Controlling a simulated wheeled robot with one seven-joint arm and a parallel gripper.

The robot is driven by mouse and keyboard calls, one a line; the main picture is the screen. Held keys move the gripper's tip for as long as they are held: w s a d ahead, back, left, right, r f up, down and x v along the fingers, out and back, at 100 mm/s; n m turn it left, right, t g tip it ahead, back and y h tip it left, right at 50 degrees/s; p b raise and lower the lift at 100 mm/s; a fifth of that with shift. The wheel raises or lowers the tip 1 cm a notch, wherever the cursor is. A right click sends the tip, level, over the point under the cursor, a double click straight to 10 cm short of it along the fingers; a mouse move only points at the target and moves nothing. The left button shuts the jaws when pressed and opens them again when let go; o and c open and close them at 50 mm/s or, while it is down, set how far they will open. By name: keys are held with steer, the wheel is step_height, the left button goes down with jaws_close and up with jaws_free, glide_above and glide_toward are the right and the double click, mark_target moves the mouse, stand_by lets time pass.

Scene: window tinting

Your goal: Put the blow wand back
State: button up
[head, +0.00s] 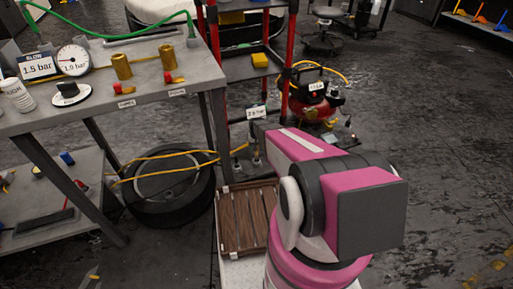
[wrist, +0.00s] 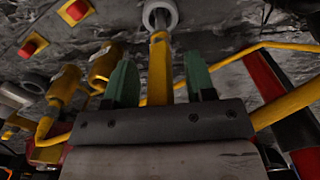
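In the wrist view my gripper (wrist: 160,80) shows two green fingers standing apart. A yellow wand-like piece (wrist: 158,72) lies between them, with a visible gap on each side. Its far end meets a grey rod and a pale round ring (wrist: 160,14). I take it for the blow wand, but cannot tell for sure. A yellow hose (wrist: 250,48) runs off to the right. In the head view my pink arm hides the gripper and the wand; yellow hoses (head: 160,156) run toward that place from the left.
A grey workbench (head: 95,98) stands at left with two brass cylinders (head: 121,66), a gauge (head: 73,60) and a "1.5 bar" sign (head: 39,66). A tyre (head: 170,208) and a wooden slatted crate (head: 247,218) are below. A red compressor (head: 312,110) stands behind my arm. Floor at right is open.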

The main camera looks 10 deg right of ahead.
steer(key=shift+r, duration=0.1)
step_height(320, 180, up, 12)
steer(key=shift+f, duration=0.25)
steer(key=shift+s+r, duration=0.15)
steer(key=shift+r, duration=0.2)
steer(key=s+r, duration=1.9)
steer(key=s, duration=0.3)
steer(key=shift+s+n, duration=0.3)
steer(key=shift+n, duration=0.1)
steer(key=shift+f, duration=0.1)
steer(key=shift+d, duration=0.1)
